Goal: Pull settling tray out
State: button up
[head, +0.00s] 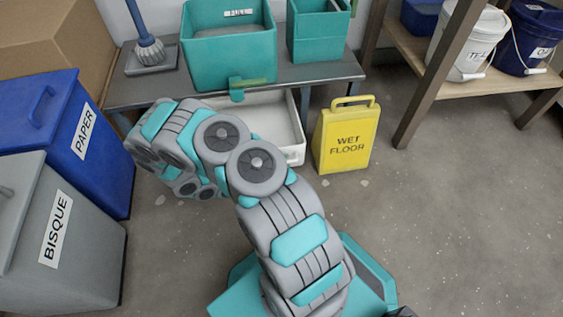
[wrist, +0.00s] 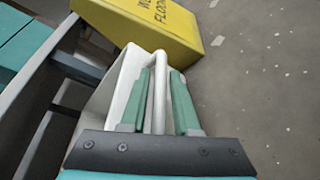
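The settling tray (head: 298,155) is a white, shallow tray low under the front of the grey bench, partly hidden by my arm in the head view. In the wrist view its white wall (wrist: 118,88) and a white bar handle (wrist: 159,85) show. The fingertips are hidden behind my arm in the head view.
A yellow wet-floor sign (head: 343,138) stands close to the tray's right side. The bench (head: 315,72) holds teal bins (head: 232,50). Blue (head: 70,140) and grey (head: 60,240) bins stand at left. A shelf (head: 437,60) is at right. The floor (head: 450,220) at lower right is clear.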

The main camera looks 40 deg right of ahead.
jog(key=shift+a, duration=0.1)
jog(key=p+v, duration=0.1)
jog(key=v, duration=0.6)
jog(key=shift+a, duration=0.3)
jog(key=shift+w+r, duration=0.1)
